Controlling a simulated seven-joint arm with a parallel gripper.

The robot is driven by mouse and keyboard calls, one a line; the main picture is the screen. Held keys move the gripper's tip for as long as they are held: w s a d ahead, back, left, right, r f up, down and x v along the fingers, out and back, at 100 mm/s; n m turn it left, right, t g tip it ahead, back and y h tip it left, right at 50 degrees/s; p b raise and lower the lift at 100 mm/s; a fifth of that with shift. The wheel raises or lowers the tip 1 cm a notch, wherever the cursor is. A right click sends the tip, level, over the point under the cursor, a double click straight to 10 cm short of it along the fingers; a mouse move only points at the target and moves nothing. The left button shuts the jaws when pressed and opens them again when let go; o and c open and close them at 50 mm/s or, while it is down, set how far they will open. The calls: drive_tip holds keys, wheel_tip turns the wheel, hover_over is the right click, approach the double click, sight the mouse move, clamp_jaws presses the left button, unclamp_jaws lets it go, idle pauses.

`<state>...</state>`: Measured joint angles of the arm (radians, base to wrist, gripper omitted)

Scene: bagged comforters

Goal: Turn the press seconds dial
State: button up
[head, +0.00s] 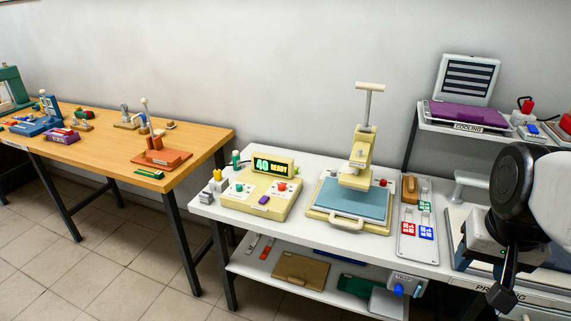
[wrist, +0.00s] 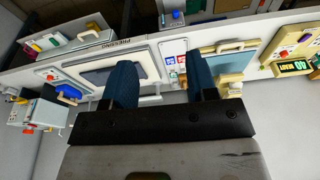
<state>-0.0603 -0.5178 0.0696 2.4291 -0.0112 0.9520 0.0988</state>
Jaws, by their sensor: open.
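A cream control box (head: 262,196) stands on the white table, with a lit display (head: 273,166) reading "40 READY". On its top are a red knob (head: 281,187), a small green knob (head: 239,187) and a purple button (head: 264,200). The labels are too small to read, so I cannot tell which knob is the seconds dial. The box shows at the right edge of the wrist view (wrist: 290,50), turned over. My gripper (wrist: 162,80) is open and empty, its blue fingers apart. In the head view my gripper (head: 502,292) is at the far right, well away from the box.
A cream heat press (head: 356,170) with a blue pad stands right of the box. A tray (head: 407,245) with red and blue tags lies between it and my arm. A cooling shelf (head: 470,130) rises behind. A wooden table (head: 90,155) is on the left.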

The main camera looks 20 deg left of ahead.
drive_tip(key=w+a+r+g, duration=0.1)
drive_tip(key=w+a, duration=0.9)
drive_tip(key=w, duration=0.3)
drive_tip(key=w+a+r, duration=0.1)
drive_tip(key=w+a, duration=0.9)
drive_tip(key=w, duration=0.3)
drive_tip(key=m+g, duration=0.1)
hover_over(238, 186)
drive_tip(key=f, duration=2.2)
drive_tip(key=shift+w+d+f, duration=0.15)
drive_tip(key=shift+d+f, duration=0.1)
drive_tip(key=shift+d, duration=0.05)
drive_tip(key=shift+a+f, duration=0.2)
drive_tip(key=shift+a, duration=0.15)
drive_tip(key=shift+f, duration=0.1)
drive_tip(key=shift+d+f, duration=0.1)
drive_tip(key=shift+f, duration=3.7)
